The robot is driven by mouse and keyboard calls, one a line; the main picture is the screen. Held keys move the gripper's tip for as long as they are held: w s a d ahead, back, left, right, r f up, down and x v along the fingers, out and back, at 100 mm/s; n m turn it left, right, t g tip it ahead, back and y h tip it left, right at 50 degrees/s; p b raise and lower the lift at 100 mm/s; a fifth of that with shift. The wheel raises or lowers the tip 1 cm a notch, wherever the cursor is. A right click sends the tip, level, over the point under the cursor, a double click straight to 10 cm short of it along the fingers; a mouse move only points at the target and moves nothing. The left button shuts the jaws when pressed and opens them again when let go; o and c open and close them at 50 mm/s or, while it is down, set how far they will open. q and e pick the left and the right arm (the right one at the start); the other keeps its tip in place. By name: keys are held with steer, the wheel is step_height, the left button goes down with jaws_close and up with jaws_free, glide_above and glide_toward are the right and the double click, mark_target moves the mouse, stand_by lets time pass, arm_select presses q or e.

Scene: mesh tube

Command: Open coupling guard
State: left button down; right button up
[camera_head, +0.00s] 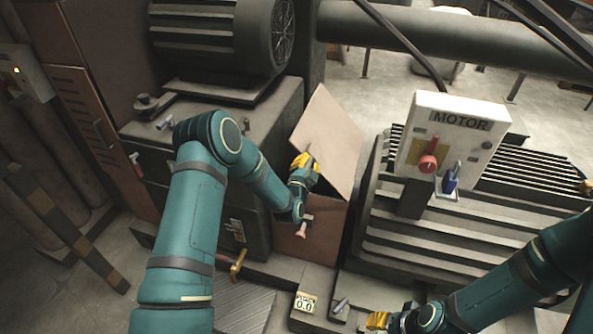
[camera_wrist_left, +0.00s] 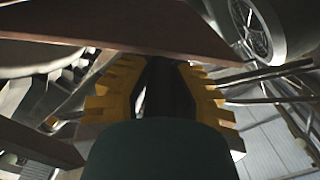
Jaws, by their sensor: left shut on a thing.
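The coupling guard is a brown box between the motor block and the ribbed machine. Its flat lid (camera_head: 332,140) stands tilted up, with a dark gap between it and the front wall (camera_head: 318,245). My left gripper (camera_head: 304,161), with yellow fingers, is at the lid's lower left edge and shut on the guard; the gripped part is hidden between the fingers. In the left wrist view the brown lid (camera_wrist_left: 130,30) crosses the top, just beyond the yellow fingers (camera_wrist_left: 165,85). My right gripper (camera_head: 378,320) is low at the bottom, away from the guard; its opening is unclear.
The finned motor (camera_head: 215,40) stands behind left. A white MOTOR switch box (camera_head: 450,145) with red and blue parts stands on the right. A small counter (camera_head: 305,302) sits below. A pipe (camera_head: 430,30) runs behind.

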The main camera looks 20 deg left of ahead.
arm_select(q)
steer(key=d+r+m+b, duration=0.1)
steer(key=d+m, duration=0.4)
steer(key=d, duration=0.5)
steer(key=w+d+r+m+b, duration=0.1)
steer(key=d+r+m, duration=0.3)
steer(key=d, duration=0.5)
steer(key=shift+d+m, duration=0.35)
steer(key=shift+m, duration=0.55)
steer(key=shift+w+r, duration=0.1)
steer(key=c, duration=0.8)
jaws_free()
steer(key=shift+f, duration=0.2)
